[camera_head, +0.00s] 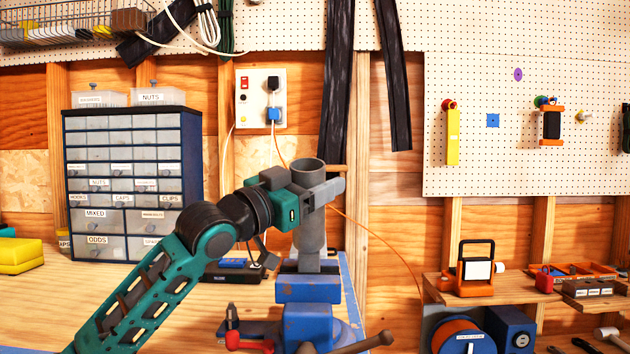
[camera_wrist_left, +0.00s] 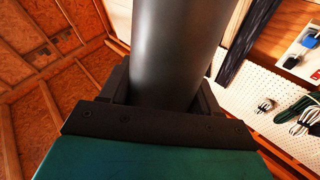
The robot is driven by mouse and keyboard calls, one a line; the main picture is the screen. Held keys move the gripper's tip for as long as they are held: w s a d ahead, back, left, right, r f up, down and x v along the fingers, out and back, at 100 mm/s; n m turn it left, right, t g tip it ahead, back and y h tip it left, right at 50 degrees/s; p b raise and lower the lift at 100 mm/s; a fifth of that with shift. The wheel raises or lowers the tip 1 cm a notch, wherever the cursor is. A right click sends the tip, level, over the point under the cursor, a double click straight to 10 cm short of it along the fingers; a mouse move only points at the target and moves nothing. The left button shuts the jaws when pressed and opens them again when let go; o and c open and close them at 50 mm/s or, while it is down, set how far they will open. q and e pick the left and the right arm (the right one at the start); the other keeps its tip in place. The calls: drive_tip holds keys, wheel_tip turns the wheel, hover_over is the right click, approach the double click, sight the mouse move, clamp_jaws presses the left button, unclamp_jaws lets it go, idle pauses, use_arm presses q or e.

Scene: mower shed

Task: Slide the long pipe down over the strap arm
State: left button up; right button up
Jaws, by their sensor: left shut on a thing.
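The long pipe (camera_head: 311,232) is a grey, open-topped tube. It stands about upright over the blue vise (camera_head: 308,290) in the head view. My left gripper (camera_head: 318,192) is shut on the pipe's upper part, coming in from the left. In the left wrist view the pipe (camera_wrist_left: 178,50) fills the space between the two dark fingers. The pipe's lower end is close to the vise jaws; I cannot tell whether it touches them. I cannot make out the strap arm; the pipe may hide it. My right gripper is not in view.
A drawer cabinet (camera_head: 133,185) stands on the bench (camera_head: 100,297) at the left. A small dark device (camera_head: 233,268) lies behind my left arm. An orange cord (camera_head: 385,237) hangs behind the pipe. A shelf (camera_head: 490,297) with a work lamp (camera_head: 476,270) is at the right.

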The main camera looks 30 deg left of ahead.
use_arm(q)
drive_tip(key=shift+w+a+f+b, duration=0.1)
drive_tip(key=shift+f+b, duration=0.05)
drive_tip(key=shift+f, duration=0.2)
drive_tip(key=shift+w+a+f+b, duration=0.1)
drive_tip(key=shift+f+b, duration=0.05)
drive_tip(key=shift+f, duration=0.2)
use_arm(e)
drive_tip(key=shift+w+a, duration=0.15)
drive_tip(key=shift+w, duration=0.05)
use_arm(q)
drive_tip(key=o, duration=1.1)
drive_tip(key=shift+c, duration=0.2)
drive_tip(key=shift+o, duration=1)
drive_tip(key=shift+f, duration=0.1)
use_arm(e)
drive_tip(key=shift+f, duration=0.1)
use_arm(q)
drive_tip(key=shift+s+a+f, duration=0.1)
drive_tip(key=shift+s+f, duration=0.05)
drive_tip(key=shift+s, duration=0.15)
drive_tip(key=b+v, duration=0.5)
drive_tip(key=v, duration=0.7)
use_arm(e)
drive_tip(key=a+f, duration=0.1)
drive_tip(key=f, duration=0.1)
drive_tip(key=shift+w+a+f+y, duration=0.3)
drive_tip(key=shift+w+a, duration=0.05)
